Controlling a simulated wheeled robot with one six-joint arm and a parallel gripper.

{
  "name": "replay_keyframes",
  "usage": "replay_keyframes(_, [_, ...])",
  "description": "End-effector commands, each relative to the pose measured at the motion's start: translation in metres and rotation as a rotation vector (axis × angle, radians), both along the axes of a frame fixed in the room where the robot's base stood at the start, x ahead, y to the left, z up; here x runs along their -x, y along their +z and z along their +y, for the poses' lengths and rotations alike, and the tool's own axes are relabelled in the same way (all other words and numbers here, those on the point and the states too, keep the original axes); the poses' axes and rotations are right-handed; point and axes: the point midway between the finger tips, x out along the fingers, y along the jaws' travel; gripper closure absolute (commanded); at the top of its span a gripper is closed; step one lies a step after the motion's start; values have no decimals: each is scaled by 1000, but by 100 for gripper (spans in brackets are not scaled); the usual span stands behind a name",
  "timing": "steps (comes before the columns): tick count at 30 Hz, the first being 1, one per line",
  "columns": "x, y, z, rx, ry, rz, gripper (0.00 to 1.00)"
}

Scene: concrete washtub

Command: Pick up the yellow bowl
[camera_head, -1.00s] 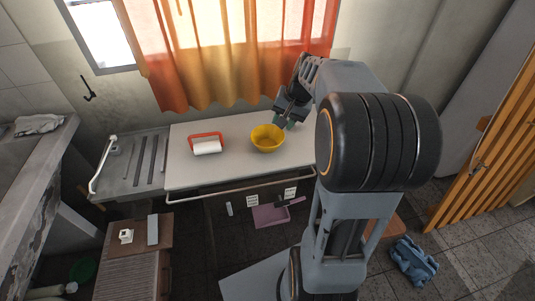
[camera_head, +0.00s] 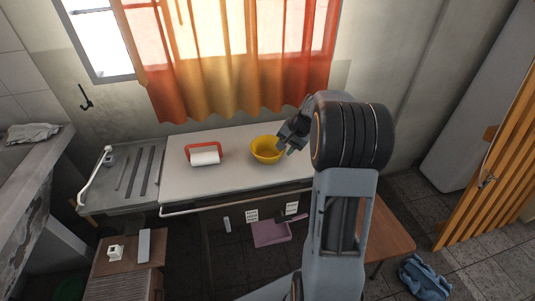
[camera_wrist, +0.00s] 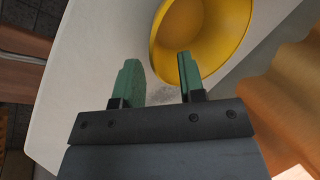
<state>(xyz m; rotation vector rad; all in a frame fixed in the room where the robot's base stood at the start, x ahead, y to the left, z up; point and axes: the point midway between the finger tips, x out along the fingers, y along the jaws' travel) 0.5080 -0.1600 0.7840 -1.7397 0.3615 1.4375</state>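The yellow bowl (camera_head: 266,150) stands upright on the white table (camera_head: 228,180), toward its right part. In the wrist view the bowl (camera_wrist: 205,35) fills the top middle, with its inside showing. My gripper (camera_head: 290,145) is at the bowl's right side in the head view. In the wrist view its two green fingers (camera_wrist: 157,78) are apart. The right finger overlaps the bowl's near rim and the left finger is outside the bowl. No part of the rim is clearly clamped, and I cannot tell whether a finger touches it.
A red-framed tray with a white roll (camera_head: 205,156) lies left of the bowl. An orange curtain (camera_head: 235,60) hangs close behind the table. A grey sink counter (camera_head: 125,180) adjoins on the left. A wooden stool or table (camera_head: 388,240) stands at the right.

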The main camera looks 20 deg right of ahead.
Motion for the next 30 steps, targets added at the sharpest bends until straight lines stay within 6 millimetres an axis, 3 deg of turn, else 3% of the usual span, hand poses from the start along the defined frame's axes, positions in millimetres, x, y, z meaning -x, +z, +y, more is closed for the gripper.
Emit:
replay_keyframes(12, [-14,-45,9,-1,1,3,63])
replay_keyframes(20, [-15,-47,10,0,0,0,63])
replay_keyframes(30, [-15,-47,10,0,0,0,96])
